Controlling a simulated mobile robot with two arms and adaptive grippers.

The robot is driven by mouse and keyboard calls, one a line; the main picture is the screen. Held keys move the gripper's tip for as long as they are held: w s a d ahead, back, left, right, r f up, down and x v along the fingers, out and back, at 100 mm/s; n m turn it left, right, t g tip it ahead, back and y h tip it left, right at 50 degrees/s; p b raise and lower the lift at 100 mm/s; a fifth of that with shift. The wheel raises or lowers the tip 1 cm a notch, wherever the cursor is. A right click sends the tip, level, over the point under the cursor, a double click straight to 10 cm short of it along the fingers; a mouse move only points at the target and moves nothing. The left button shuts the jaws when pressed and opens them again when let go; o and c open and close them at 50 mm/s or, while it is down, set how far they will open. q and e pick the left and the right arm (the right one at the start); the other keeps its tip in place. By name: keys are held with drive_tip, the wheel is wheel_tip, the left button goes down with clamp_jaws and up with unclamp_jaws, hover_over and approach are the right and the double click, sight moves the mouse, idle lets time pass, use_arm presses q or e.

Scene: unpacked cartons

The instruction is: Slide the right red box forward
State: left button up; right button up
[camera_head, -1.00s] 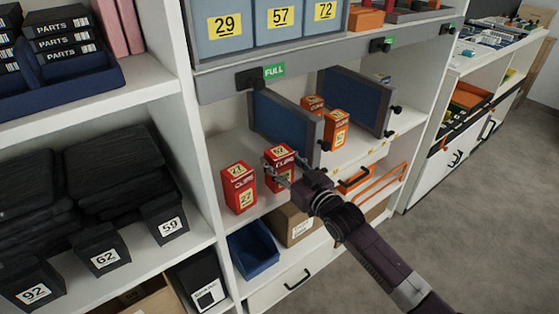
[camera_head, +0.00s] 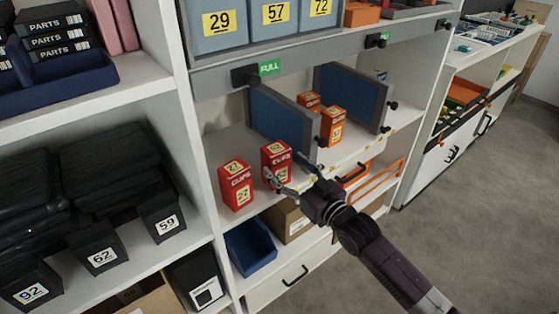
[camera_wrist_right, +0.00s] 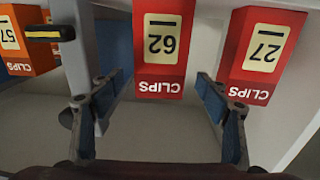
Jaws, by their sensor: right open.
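Two red CLIPS boxes stand upright on the white middle shelf in the head view. The right red box (camera_head: 277,152), labelled 62, is beside the left red box (camera_head: 236,184), labelled 27, with a gap between them. My right gripper (camera_head: 284,172) is at the front of the right red box, and its fingers hide part of the lower front. In the right wrist view, which is upside down, the right red box (camera_wrist_right: 160,85) shows between the two spread fingers of my gripper (camera_wrist_right: 160,92), with space on both sides. The gripper is open. My left gripper is out of view.
A blue divider panel (camera_head: 280,125) stands just right of the right red box. Orange boxes (camera_head: 333,128) stand beyond it, before another panel (camera_head: 352,97). Below are a blue bin (camera_head: 250,247) and a cardboard box (camera_head: 291,222). A grey rail hangs above.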

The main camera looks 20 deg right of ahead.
drive_tip(key=shift+v, duration=1.4)
